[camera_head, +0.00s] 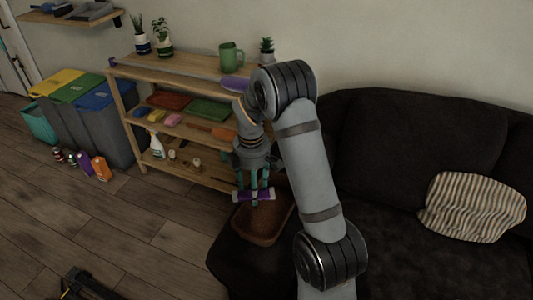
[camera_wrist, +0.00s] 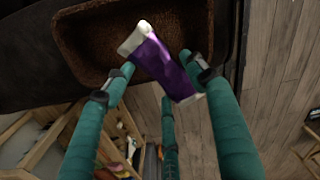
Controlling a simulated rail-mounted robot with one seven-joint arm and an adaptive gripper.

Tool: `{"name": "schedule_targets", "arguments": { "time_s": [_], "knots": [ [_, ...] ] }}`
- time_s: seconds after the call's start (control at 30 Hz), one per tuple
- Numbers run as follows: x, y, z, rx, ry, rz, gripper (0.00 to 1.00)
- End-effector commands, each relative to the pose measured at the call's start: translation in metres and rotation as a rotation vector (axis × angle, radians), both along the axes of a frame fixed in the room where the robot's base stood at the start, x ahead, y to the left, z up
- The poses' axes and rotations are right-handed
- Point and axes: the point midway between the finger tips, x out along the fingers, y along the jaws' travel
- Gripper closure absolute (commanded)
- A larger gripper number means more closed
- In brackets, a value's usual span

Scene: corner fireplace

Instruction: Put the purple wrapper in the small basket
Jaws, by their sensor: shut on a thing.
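The purple wrapper (camera_head: 257,195) is a small purple packet with pale ends, held between the teal fingers of my gripper (camera_head: 258,188). In the wrist view the wrapper (camera_wrist: 166,62) lies across the fingertips of my gripper (camera_wrist: 160,80), which are shut on it. The small basket (camera_head: 262,223) is brown and open-topped, on the dark sofa's left end. The wrapper is above the basket, over its upper left part in the head view. In the wrist view the basket (camera_wrist: 82,58) lies beyond the wrapper, and its visible inside looks empty.
A wooden shelf (camera_head: 160,62) with plants, a green mug (camera_head: 231,57) and trays stands behind my gripper. The dark sofa (camera_head: 400,130) with a striped cushion (camera_head: 472,207) is at right. The wooden floor at lower left is mostly clear.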

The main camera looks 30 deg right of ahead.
Motion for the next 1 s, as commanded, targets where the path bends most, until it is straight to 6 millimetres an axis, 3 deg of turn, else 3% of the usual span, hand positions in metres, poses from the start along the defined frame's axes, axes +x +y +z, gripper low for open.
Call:
{"name": "schedule_targets", "arguments": {
  "time_s": [0.03,0.2,0.33,0.67,1.0],
  "knots": [
    [0.003,-0.011,0.016,0.002,0.006,0.079,0.53],
    [0.010,-0.040,0.012,0.004,0.002,0.324,0.53],
    [0.011,-0.051,0.008,0.004,-0.001,0.419,0.53],
    [0.011,-0.054,-0.015,0.004,-0.003,0.452,0.53],
    [0.011,-0.054,-0.063,0.004,-0.003,0.451,0.53]
  ]
}}
